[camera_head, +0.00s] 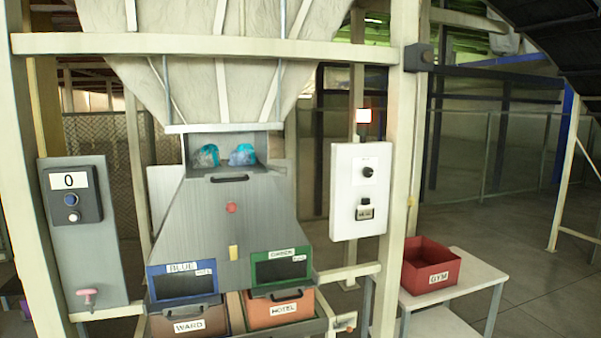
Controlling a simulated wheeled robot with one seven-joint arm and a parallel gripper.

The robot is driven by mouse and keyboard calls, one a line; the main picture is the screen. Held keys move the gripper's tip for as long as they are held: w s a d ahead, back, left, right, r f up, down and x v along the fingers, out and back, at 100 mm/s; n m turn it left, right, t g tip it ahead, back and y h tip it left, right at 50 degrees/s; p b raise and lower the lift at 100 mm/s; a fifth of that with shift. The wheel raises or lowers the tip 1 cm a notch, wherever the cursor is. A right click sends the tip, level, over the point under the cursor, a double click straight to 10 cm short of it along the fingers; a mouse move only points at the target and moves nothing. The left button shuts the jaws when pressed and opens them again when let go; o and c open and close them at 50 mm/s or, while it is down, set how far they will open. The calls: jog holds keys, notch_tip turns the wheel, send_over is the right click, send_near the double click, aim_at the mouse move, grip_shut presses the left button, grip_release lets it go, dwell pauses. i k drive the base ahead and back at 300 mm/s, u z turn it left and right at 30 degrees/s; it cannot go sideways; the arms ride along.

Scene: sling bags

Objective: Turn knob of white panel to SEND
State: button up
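The white panel (344,215) is mounted upright on the frame, right of the centre. A round black knob (368,172) sits on its upper half. Small markings are around the knob, too small to read, so I cannot tell which position it points to. A black device with a small label (365,212) is on the panel below the knob. A lamp with a white and red face (364,116) stands above the panel. My gripper is not in view.
A grey hopper chute (240,215) with blue bags in its upper opening stands left of the panel. A cream post (400,150) rises just right of the panel. A red GYM bin (431,265) sits on a white table (480,275) at right. Open floor lies beyond.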

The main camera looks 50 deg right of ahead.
aim_at(367, 172)
jog(key=u, duration=0.1)
jog(key=i, duration=1.1)
jog(key=z, duration=2.55)
jog(key=k, duration=0.65)
jog(key=z, duration=0.8)
jog(key=i, duration=1.3)
jog(key=u, duration=0.5)
